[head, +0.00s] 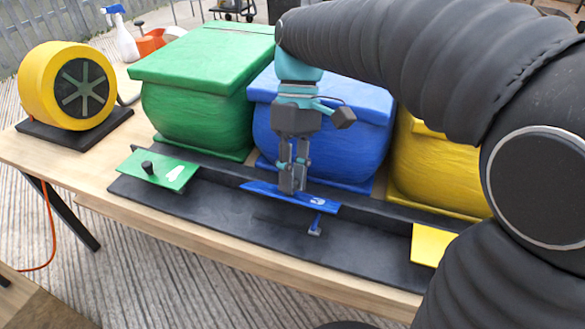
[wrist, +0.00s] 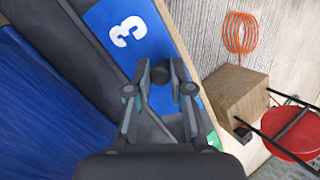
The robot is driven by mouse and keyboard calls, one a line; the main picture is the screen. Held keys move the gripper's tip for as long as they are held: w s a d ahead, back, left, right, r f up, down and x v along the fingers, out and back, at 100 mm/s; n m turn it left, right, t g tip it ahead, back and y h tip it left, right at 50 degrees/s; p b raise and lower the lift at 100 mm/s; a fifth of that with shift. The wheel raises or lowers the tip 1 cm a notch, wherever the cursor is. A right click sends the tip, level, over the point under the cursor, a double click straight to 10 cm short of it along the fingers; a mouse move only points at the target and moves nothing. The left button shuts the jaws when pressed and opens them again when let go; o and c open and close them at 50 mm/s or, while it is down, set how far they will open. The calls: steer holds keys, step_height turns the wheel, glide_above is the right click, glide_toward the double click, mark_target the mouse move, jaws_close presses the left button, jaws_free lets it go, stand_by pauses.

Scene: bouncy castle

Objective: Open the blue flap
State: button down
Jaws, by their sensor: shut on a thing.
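The blue flap (head: 318,198) is on the long black tray (head: 215,212) in front of the blue box (head: 345,130). In the wrist view the blue flap (wrist: 128,35) carries a white 3. My gripper (head: 292,188) points down at the flap, and it also shows in the wrist view (wrist: 167,84). It is shut on the flap's dark knob (wrist: 180,69), which is partly hidden by the fingers.
A green flap (head: 175,175) with a black knob (head: 147,167) is at left, a yellow flap (head: 432,244) at right. Green (head: 195,110) and yellow (head: 430,170) boxes flank the blue one. A yellow blower (head: 45,85) stands at far left. My arm covers the right side.

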steer(key=c, duration=1)
jaws_free()
steer(key=v, duration=1.2)
